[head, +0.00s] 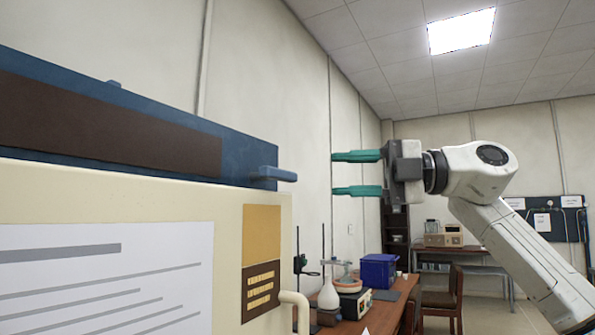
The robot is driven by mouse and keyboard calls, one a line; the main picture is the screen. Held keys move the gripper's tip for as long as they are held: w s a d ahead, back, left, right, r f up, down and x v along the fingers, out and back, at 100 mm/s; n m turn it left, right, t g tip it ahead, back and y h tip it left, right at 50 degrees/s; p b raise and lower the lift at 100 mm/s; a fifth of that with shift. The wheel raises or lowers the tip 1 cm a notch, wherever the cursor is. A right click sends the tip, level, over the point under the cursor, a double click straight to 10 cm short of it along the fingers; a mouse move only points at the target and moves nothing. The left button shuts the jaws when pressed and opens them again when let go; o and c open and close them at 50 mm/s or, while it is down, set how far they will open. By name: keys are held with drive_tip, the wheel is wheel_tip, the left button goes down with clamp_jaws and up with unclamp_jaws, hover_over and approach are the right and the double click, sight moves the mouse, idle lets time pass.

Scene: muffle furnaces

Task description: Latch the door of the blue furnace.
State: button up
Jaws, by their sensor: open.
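The blue furnace (232,155) fills the left side of the head view, its blue upper part carrying a long dark brown panel. A blue handle-like piece (275,175) sticks out at its right end; I cannot tell whether this is the latch. The door's state is not clear from this angle. My gripper (335,174) is to the right of this piece in the picture, apart from it. Its two teal fingers are spread, one above the other, point left, and hold nothing.
A cream body (228,215) with a printed sheet and a bent pipe (296,302) stands low at left. A wooden bench (385,312) behind holds a flask, a blue box (379,270) and other lab items. A chair (442,300) is beyond. The space around my gripper looks clear.

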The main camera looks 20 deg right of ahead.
sight(286, 175)
drive_tip(key=p+x, duration=0.1)
drive_tip(key=x, duration=0.8)
drive_tip(key=shift+s, duration=0.1)
clamp_jaws()
